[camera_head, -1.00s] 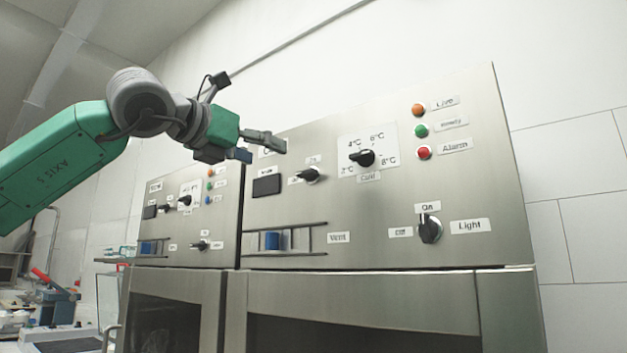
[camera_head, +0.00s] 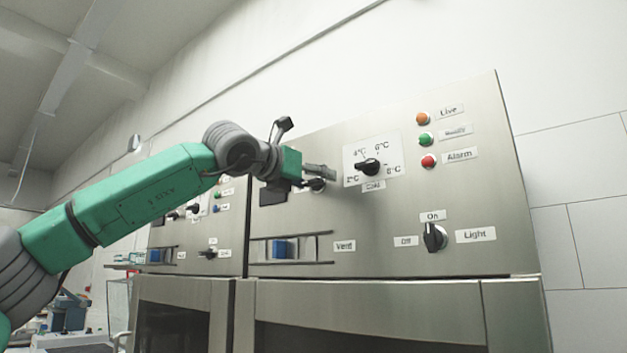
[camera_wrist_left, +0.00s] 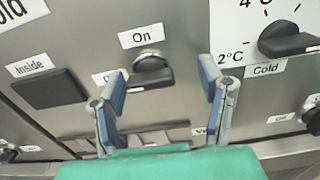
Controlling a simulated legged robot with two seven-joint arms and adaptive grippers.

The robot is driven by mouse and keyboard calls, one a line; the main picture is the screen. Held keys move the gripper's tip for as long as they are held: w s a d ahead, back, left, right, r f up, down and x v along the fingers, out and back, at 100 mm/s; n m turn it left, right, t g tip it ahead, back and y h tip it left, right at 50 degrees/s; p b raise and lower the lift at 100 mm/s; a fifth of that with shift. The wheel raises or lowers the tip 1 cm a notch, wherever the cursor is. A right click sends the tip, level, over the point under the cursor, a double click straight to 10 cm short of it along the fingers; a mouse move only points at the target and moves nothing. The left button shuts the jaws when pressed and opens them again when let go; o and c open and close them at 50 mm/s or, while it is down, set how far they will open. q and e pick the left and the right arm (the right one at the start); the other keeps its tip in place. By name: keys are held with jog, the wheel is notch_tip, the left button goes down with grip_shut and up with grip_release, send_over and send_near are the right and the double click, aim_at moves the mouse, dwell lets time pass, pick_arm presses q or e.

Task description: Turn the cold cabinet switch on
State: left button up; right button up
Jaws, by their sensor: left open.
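The cold cabinet switch is a black rotary knob (camera_wrist_left: 152,72) in the left wrist view, with an "On" label (camera_wrist_left: 142,36) above it and a partly hidden label to its left. Its handle lies roughly sideways. In the head view the knob (camera_head: 316,186) is partly covered by my gripper. My left gripper (camera_wrist_left: 162,82) is open, with one blue-padded finger on each side of the knob in the wrist view. I see no contact with the knob. In the head view the left gripper (camera_head: 322,172) is in front of the panel's upper left. My right gripper is not in view.
The steel panel (camera_head: 460,200) also carries a temperature dial (camera_head: 370,167), a light knob (camera_head: 434,237), a blue vent slider (camera_head: 282,249) and three coloured lamps. A dark "Inside" display (camera_wrist_left: 50,88) is left of the switch. A second cabinet stands further left.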

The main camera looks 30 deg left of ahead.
pick_arm(q)
jog(key=shift+s+a+f, duration=0.1)
jog(key=shift+a, duration=0.4)
jog(key=c, duration=0.3)
jog(key=shift+a, duration=0.3)
jog(key=c, duration=0.9)
jog(key=shift+o, duration=0.3)
jog(key=shift+d, duration=0.3)
jog(key=m+p, duration=1.6)
jog(key=m, duration=0.1)
jog(key=shift+f, duration=0.2)
jog(key=shift+d+f+m+p, duration=0.1)
jog(key=shift+f+m+p, duration=0.05)
jog(key=shift+m+p, duration=0.3)
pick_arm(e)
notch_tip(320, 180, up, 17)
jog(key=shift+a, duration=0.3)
pick_arm(q)
jog(key=shift+f, duration=0.15)
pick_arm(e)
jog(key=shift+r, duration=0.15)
